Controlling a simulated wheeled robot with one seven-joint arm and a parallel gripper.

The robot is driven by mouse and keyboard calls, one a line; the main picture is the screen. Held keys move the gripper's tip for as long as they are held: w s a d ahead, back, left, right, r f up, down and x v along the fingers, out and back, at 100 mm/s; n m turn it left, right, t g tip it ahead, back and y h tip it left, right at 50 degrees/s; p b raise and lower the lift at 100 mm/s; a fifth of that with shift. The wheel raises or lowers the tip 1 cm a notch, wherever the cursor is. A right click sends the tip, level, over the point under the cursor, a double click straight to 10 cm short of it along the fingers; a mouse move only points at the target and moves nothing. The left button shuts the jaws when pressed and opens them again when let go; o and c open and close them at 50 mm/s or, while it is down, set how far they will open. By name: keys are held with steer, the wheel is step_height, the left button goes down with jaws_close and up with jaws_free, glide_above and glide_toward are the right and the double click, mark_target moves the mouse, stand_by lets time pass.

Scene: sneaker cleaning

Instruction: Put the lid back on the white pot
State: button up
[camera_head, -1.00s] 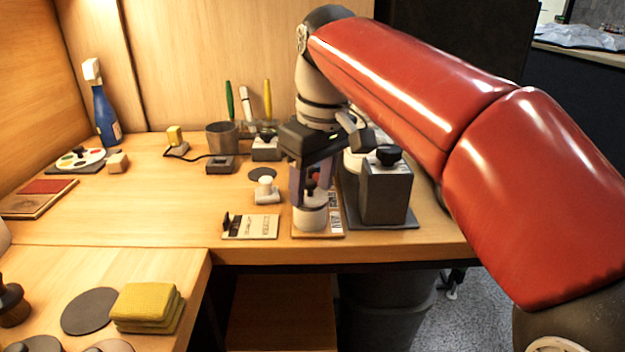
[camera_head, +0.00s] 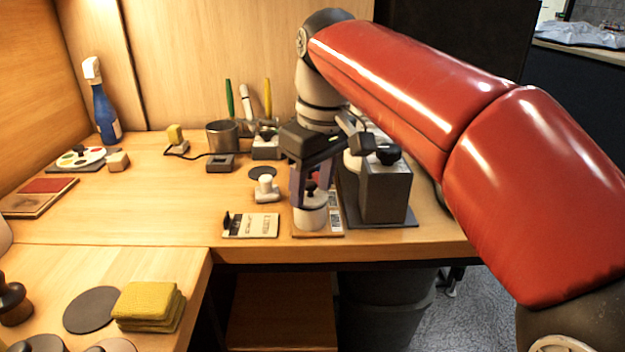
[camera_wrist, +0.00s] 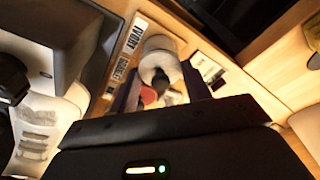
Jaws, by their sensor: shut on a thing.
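The white pot (camera_head: 310,217) stands on a small labelled board (camera_head: 334,222) near the table's front edge, and it also shows in the wrist view (camera_wrist: 160,48). My gripper (camera_head: 311,192) points down over the pot. Its two fingers are shut on the lid by its dark knob (camera_wrist: 161,78), which shows between them in the wrist view. The lid is at the pot's top, but I cannot tell whether it rests on the rim or hangs just above. A small red spot (camera_wrist: 148,95) shows between the fingers.
A grey box with a black knob (camera_head: 385,190) stands close on the right. A small white-topped block (camera_head: 266,190) and a printed card (camera_head: 250,225) lie to the left. A metal cup (camera_head: 222,136) stands behind. The table's left middle is clear.

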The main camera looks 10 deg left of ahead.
stand_by(0.4)
steer(key=o, duration=1.5)
steer(key=shift+r+p, duration=1.05)
steer(key=shift+r, duration=2.4)
jaws_close()
